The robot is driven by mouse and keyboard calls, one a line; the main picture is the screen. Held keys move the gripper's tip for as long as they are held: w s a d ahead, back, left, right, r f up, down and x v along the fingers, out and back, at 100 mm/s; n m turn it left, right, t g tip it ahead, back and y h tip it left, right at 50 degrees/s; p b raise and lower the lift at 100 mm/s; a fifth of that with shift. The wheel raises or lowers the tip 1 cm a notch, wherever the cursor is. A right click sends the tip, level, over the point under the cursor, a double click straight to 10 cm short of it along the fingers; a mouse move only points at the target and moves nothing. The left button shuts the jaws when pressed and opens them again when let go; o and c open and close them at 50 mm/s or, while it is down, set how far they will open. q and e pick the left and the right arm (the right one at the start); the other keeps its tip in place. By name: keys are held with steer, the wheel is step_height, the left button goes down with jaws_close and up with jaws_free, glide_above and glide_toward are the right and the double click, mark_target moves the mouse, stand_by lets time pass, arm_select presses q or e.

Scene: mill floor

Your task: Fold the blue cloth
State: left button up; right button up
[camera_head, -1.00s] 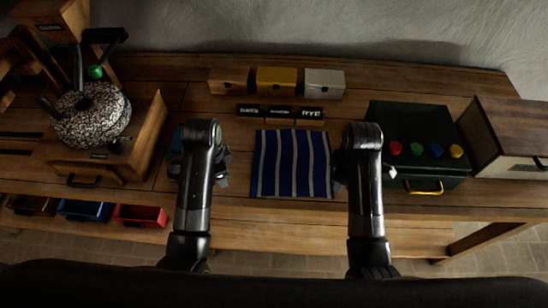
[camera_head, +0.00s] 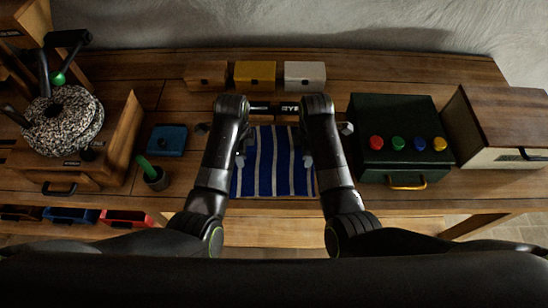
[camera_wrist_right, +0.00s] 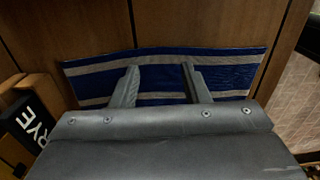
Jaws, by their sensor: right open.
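The blue cloth (camera_head: 273,170) with pale stripes lies flat on the wooden bench, its sides partly hidden by my arms. My left gripper (camera_head: 240,158) is over the cloth's left side, mostly hidden by its arm; its jaw opening is unclear. My right gripper (camera_head: 307,158) is over the cloth's right side. In the right wrist view, the right gripper (camera_wrist_right: 162,82) has its two fingers apart over the cloth (camera_wrist_right: 225,73), with nothing held between them. I cannot tell whether the fingertips touch the cloth.
A dark green box (camera_head: 400,125) with coloured knobs stands right of the cloth. Brown, yellow (camera_head: 255,75) and white boxes stand behind. A blue square item (camera_head: 167,140) and a small pot (camera_head: 155,178) with a green handle lie left, near the stone mill (camera_head: 62,120).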

arm_select(q)
steer(key=shift+f, duration=0.2)
arm_select(e)
steer(key=shift+f, duration=0.15)
arm_select(q)
steer(key=shift+s+a, duration=0.15)
arm_select(e)
steer(key=shift+s+a, duration=0.15)
arm_select(q)
steer(key=shift+f, duration=0.15)
arm_select(e)
steer(key=shift+f, duration=0.15)
arm_select(q)
jaws_close()
arm_select(e)
jaws_close()
